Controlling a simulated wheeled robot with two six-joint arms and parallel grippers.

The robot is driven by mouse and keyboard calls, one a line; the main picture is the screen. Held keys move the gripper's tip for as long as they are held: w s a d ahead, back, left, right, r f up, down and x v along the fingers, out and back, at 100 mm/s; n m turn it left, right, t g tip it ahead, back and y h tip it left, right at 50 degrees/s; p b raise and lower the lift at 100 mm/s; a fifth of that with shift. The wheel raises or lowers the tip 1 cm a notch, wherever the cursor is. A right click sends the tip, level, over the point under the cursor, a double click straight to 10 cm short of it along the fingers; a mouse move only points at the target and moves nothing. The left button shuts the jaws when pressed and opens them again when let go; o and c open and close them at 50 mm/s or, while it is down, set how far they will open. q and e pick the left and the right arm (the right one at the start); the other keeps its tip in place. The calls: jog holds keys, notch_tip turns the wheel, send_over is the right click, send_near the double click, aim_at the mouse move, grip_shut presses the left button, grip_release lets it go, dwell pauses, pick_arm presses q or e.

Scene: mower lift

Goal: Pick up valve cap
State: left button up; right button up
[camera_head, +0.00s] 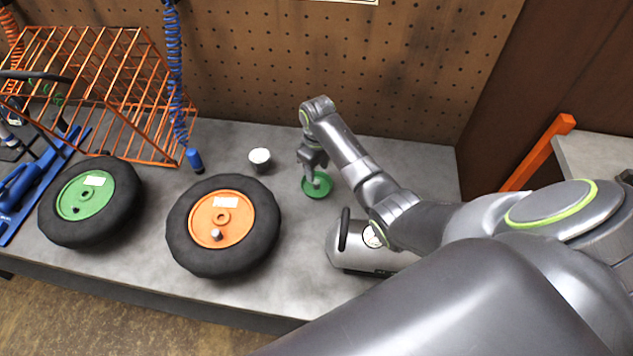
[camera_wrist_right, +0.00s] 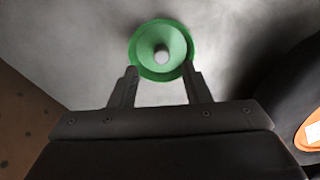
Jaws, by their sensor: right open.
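A small grey cap (camera_wrist_right: 162,56), which looks like the valve cap, is in the middle of a round green dish (camera_wrist_right: 146,67) in the right wrist view. The green dish also shows on the grey workbench in the head view (camera_head: 317,193). My right gripper (camera_head: 315,176) points down over the dish and partly hides it. In the right wrist view its two fingers (camera_wrist_right: 160,72) are apart, one on each side of the cap's line, with nothing seen between them. I cannot tell their exact height above the cap. My left gripper is not in view.
A wheel with an orange hub (camera_head: 240,238) lies left of my right gripper, with a small silver knob on its hub. A grey machine (camera_head: 345,245) stands near the front.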

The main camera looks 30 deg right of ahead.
aim_at(316, 181)
jog(key=shift+a+f+p, duration=0.15)
jog(key=shift+f+p, duration=0.45)
jog(key=shift+f, duration=2.2)
jog(key=shift+c, duration=0.3)
grip_shut()
